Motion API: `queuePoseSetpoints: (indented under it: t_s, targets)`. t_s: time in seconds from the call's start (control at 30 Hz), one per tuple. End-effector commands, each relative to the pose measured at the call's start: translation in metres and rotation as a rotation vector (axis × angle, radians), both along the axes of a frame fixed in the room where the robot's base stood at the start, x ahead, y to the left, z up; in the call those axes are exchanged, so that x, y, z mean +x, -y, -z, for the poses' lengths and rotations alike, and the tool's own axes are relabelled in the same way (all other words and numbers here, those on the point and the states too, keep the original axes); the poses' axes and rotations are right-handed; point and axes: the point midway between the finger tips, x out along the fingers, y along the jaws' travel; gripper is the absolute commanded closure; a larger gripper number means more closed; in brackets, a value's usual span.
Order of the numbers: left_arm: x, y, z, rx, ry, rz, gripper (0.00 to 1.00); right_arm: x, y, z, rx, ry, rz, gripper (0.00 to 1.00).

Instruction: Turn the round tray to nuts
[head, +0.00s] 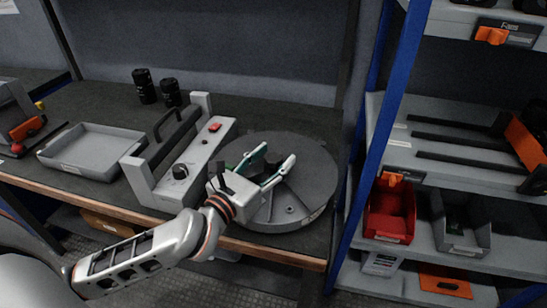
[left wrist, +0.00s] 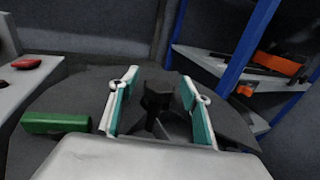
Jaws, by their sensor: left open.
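The round tray (head: 318,180) is a dark grey disc with raised dividers, lying at the right end of the workbench. It also shows in the left wrist view (left wrist: 35,98). My left gripper (head: 274,158) is over the tray, its fingers reaching toward the tray's middle. In the left wrist view the gripper (left wrist: 159,77) is open, with a dark upright post (left wrist: 156,103) between its teal-lined fingers. I cannot tell whether the fingers touch the post. A green piece (left wrist: 55,122) lies on the tray left of the gripper. The tray's label is unreadable. My right gripper is out of view.
A grey fixture (head: 146,178) with a black handle, a knob and a red button stands left of the tray. Farther left is an empty grey tray (head: 93,150). Two black cylinders (head: 145,86) stand behind. A blue-post shelf (head: 384,125) with bins (head: 389,212) rises close on the right.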

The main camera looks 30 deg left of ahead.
Motion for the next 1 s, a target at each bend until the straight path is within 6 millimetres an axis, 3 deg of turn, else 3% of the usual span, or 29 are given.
queuePoseSetpoints:
  t_s: [0.5,0.93,1.0]
  targets:
    - [-0.064,-0.006,0.002,0.0,-0.004,0.0,0.53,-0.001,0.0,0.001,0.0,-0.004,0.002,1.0]
    - [-0.072,-0.007,0.0,0.001,-0.001,0.0,0.53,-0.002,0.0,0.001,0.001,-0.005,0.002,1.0]
    - [-0.071,-0.007,0.0,0.004,0.001,-0.001,0.71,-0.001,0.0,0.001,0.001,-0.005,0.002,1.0]
